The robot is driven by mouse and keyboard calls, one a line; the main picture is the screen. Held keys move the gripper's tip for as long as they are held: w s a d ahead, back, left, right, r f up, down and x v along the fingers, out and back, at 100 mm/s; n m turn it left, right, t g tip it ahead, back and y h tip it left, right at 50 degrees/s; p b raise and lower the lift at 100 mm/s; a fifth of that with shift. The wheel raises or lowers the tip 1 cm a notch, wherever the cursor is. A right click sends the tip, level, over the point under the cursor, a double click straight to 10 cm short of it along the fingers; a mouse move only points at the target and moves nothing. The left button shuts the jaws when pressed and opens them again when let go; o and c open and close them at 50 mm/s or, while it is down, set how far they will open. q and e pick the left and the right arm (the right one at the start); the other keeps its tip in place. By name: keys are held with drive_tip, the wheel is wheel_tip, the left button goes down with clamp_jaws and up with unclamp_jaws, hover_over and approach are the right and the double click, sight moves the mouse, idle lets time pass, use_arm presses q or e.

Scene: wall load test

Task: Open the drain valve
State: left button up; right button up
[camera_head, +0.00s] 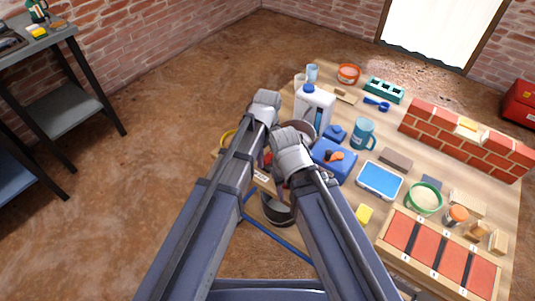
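I cannot pick out the drain valve for certain. A blue box (338,171) on the workbench carries an orange handle-like part (334,156), just right of my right gripper (291,150). A small red part shows between my two arms, mostly hidden. My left gripper (265,106) is up and left of the right one, near a white jug (313,105) with a blue cap. My arms hide the bench's left edge and part of a round container (302,129). Both grippers' fingers are too small and covered to read.
A low brick wall (465,140) stands at the bench's back right. A blue mug (363,133), a blue-rimmed tray (379,181), a green-rimmed bowl (424,198) and a sectioned wooden tray (408,216) crowd the top. A dark pot (277,211) shows between my arms. Open floor lies left.

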sight(267, 156)
use_arm(q)
drive_tip(key=shift+o, duration=0.7)
drive_tip(key=shift+r, duration=0.1)
wheel_tip(267, 156, up, 8)
drive_tip(key=p, duration=0.8)
drive_tip(key=shift+f, duration=0.2)
